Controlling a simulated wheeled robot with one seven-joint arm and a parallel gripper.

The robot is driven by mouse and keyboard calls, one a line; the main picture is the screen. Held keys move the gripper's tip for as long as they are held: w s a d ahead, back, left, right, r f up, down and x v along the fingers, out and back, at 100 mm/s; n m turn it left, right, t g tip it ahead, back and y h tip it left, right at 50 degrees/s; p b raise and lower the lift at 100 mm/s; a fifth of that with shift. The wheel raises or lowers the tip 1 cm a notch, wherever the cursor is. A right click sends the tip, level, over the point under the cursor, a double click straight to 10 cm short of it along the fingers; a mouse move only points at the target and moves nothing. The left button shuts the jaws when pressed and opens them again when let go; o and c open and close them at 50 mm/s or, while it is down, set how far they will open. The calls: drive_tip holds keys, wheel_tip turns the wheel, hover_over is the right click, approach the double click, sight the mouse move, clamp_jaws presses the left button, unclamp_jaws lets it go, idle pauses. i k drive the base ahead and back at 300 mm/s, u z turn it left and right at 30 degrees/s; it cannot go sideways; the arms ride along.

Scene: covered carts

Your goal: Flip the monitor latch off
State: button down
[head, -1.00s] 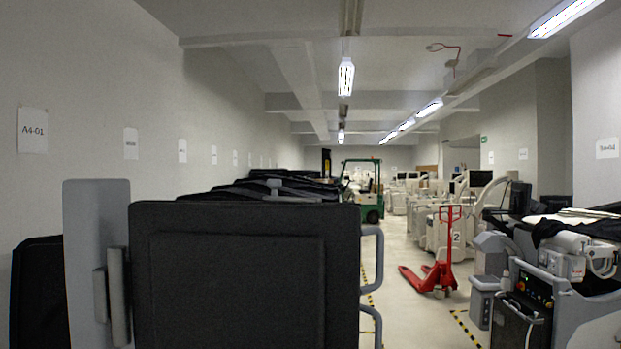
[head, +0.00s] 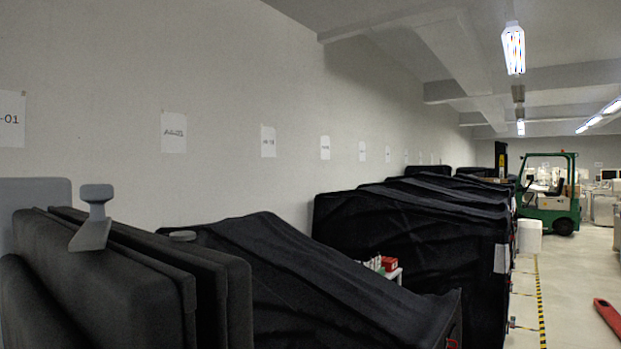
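Thick black panels (head: 105,285), apparently the folded monitor, stand upright at the lower left of the head view. A grey piece (head: 93,218) with a wide cap and a sloping foot sits over their top edge. It looks like the latch, but I cannot tell for certain. Its lower end lies on the front panel's upper edge. A flat grey plate (head: 36,200) stands behind the panels at the left edge. My gripper is not in view.
Carts under black covers (head: 300,275) line the wall to the right of the panels. Small red and white boxes (head: 383,263) lie between covers. A green forklift (head: 555,190) stands far right. The floor aisle (head: 570,280) with yellow-black tape is open; a red fork tip (head: 607,318) pokes in.

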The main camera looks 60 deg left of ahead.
sight(92, 235)
drive_tip(key=i, duration=0.55)
drive_tip(key=u, duration=2.1)
